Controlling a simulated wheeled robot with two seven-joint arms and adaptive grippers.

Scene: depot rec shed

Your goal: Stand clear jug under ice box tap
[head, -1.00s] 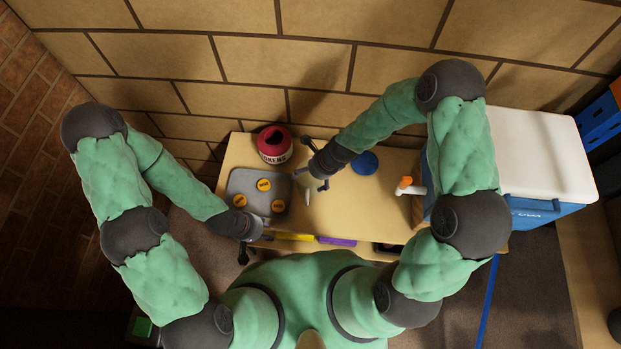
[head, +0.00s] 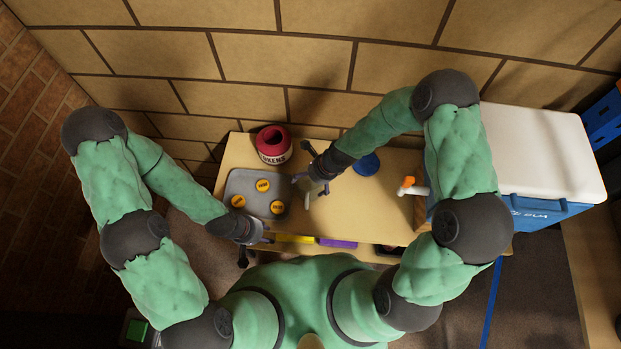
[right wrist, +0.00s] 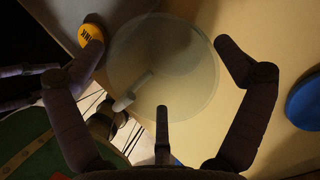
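The clear jug (right wrist: 180,60) shows in the right wrist view as a pale see-through circle with a light handle. In the head view it is faint, with its pale handle (head: 306,200) showing on the table right of the grey tray. My right gripper (head: 312,183) is over the jug, its fingers spread on either side of the rim; firm contact is not visible. The blue ice box (head: 545,208) with a white lid stands at the right. Its tap (head: 411,187), white with an orange top, points left over the table. My left gripper (head: 257,243) is at the table's front left edge; its fingers are unclear.
The grey tray (head: 236,205) holds several yellow discs. A red tokens pot (head: 273,146) stands behind it. Yellow (head: 295,239) and purple (head: 338,243) strips line the front edge. Table between jug and tap is clear.

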